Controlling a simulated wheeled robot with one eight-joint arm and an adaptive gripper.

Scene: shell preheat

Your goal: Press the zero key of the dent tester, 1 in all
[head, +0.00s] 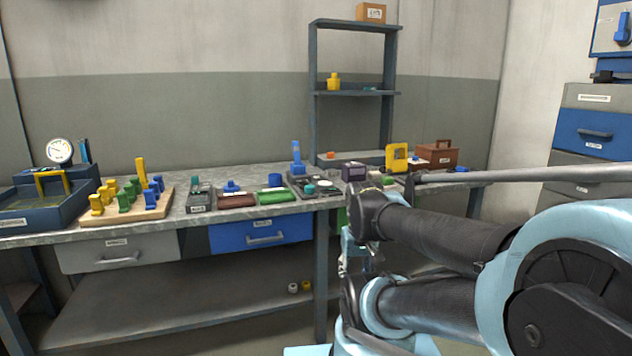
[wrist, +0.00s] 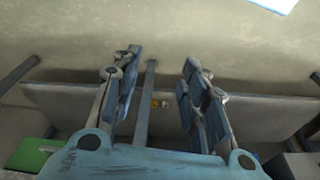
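I cannot tell for sure which device is the dent tester, and no zero key can be read. One candidate is the dark instrument with a blue upright column (head: 297,157) at the middle of the bench. Another is the small grey-green device with a screen (head: 199,197) further left. A dark box-shaped unit (head: 354,171) stands right of the column. My gripper (wrist: 160,76) is open and empty in the wrist view, its fingers wide apart. It faces the area below the bench, touching nothing visible. In the head view my arm hides part of the bench's right side.
The long bench (head: 240,218) carries a wooden block with coloured pegs (head: 154,211), a blue tray (head: 30,216) and a yellow frame (head: 397,158). A shelf rack (head: 313,100) stands behind. Blue drawer (head: 262,233) is shut. The lower shelf (head: 180,305) is mostly clear.

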